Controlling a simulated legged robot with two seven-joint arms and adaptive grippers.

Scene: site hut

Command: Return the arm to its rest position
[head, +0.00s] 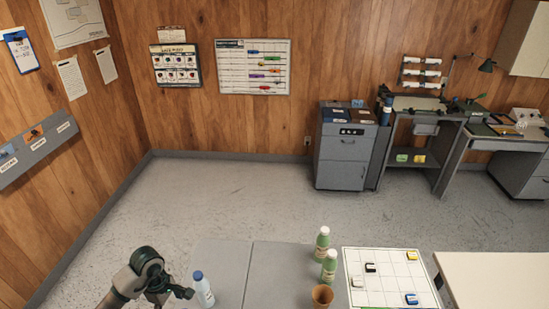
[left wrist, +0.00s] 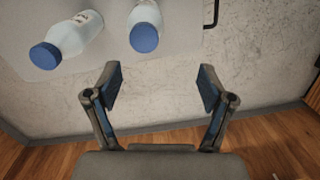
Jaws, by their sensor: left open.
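My left arm comes in at the bottom left of the head view, with its gripper (head: 178,293) just left of a white bottle with a blue cap (head: 203,289). In the left wrist view the left gripper (left wrist: 160,86) is open, with nothing between its fingers. Two blue-capped white bottles show beyond the fingers, one at the upper left (left wrist: 68,38) and one at the top middle (left wrist: 145,27). Both are apart from the fingers. Only one of these bottles is clear in the head view. My right gripper is not in view.
A pale table (head: 495,275) stands at right. Grey cabinets (head: 343,150) line the back wall. The floor between is clear.

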